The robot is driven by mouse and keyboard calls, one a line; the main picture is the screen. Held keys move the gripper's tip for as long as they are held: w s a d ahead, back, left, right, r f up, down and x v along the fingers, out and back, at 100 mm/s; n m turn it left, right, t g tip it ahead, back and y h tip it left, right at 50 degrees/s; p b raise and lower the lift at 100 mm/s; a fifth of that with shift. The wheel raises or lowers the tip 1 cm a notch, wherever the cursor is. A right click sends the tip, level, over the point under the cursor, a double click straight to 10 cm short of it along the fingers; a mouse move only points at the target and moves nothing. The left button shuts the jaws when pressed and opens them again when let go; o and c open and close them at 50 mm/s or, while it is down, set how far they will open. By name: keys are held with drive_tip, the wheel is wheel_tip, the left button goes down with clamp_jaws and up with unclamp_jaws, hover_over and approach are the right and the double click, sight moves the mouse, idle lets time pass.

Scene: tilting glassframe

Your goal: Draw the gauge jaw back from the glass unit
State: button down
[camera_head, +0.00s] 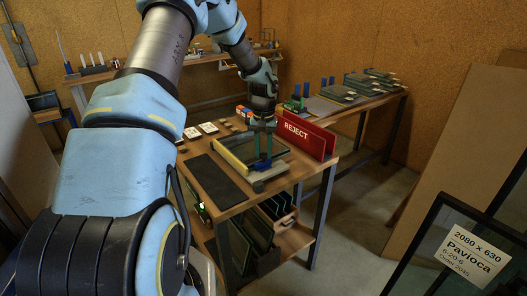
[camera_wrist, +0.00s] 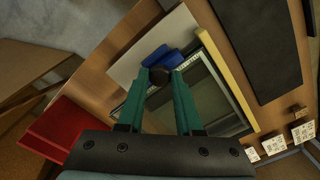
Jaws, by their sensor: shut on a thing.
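The glass unit (camera_head: 238,150) lies flat on the bench, a pane with a pale edge, and a yellow bar runs along one side. In the wrist view the glass unit (camera_wrist: 207,95) is partly behind my fingers. The gauge jaw (camera_wrist: 163,56) shows as blue blocks at the glass unit's edge, by a dark round knob (camera_wrist: 158,76). The blocks look close to the edge; I cannot tell whether they touch it. My gripper (camera_wrist: 160,78) is shut on the knob, one green finger on each side. In the head view my gripper (camera_head: 263,162) points down over the near right side of the glass unit.
A red REJECT board (camera_head: 298,133) stands close behind my gripper on the right. A black mat (camera_head: 215,181) lies on the bench at the left. Small white cards (camera_head: 208,128) lie at the back. Panes stand in a rack (camera_head: 262,235) below.

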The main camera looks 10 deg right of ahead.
drive_tip(key=s, duration=0.1)
drive_tip(key=s+d+b, duration=0.1)
drive_tip(key=s, duration=0.1)
drive_tip(key=s+d, duration=0.1)
drive_tip(key=s, duration=0.1)
drive_tip(key=shift+d, duration=0.15)
drive_tip(key=c, duration=0.6)
unclamp_jaws()
drive_tip(key=shift+s, duration=0.1)
wheel_tip(320, 180, up, 11)
drive_tip(key=b, duration=0.3)
drive_tip(key=shift+f, duration=0.1)
